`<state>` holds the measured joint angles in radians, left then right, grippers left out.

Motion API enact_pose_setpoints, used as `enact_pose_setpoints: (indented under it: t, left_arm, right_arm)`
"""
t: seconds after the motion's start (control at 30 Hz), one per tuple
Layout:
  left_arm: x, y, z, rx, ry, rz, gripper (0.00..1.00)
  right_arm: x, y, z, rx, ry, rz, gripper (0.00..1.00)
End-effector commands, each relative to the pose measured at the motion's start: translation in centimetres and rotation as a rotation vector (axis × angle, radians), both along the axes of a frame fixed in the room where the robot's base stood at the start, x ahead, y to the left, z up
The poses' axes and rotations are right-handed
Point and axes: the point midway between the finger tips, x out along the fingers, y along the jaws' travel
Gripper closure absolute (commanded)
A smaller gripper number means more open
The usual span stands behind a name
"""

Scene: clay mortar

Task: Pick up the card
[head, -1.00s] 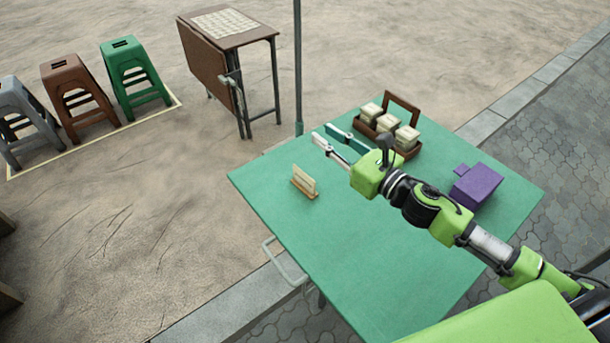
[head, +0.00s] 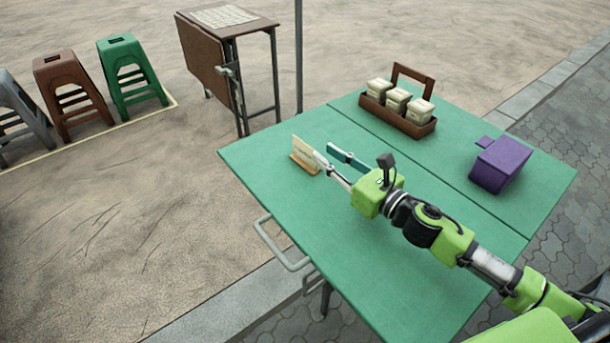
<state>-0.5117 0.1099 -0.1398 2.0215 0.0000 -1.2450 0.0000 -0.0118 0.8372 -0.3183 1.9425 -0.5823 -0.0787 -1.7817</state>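A cream card (head: 305,151) stands upright in a small wooden holder (head: 303,165) near the left corner of the green table (head: 290,215). My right gripper (head: 332,157) is open, its two fingers spread and pointing left toward the card. The tip of its nearer finger overlaps the right edge of the card in the head view; I cannot tell whether they touch. Nothing shows between the fingers. My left gripper is not in view.
A brown wooden caddy (head: 395,115) with cream-coloured jars stands at the table's back. A purple box (head: 500,165) sits at the right. A thin pole (head: 299,60) and a brown folding table (head: 205,62) stand behind. Stools (head: 130,75) stand at the left.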

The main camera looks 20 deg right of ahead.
Motion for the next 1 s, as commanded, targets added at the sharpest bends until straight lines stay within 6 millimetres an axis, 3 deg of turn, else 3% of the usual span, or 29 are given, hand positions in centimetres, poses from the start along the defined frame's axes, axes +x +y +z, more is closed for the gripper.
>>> enact_pose_setpoints:
  t: [0.03, 0.27, 0.7, 1.0]
  left_arm:
    - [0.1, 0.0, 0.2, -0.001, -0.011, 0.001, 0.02]
    - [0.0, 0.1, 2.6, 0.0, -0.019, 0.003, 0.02]
    - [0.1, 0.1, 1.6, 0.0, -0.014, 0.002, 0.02]
    - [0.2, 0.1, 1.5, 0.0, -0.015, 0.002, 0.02]
  right_arm:
    - [0.0, 0.0, -1.5, 0.0, -0.001, 0.0, 0.77]
    - [0.4, 0.1, -2.2, 0.001, -0.002, 0.0, 0.77]
    - [6.5, 2.7, -2.0, 0.001, -0.003, -0.001, 0.77]
    - [8.4, 3.5, -2.0, 0.0, -0.002, -0.001, 0.77]
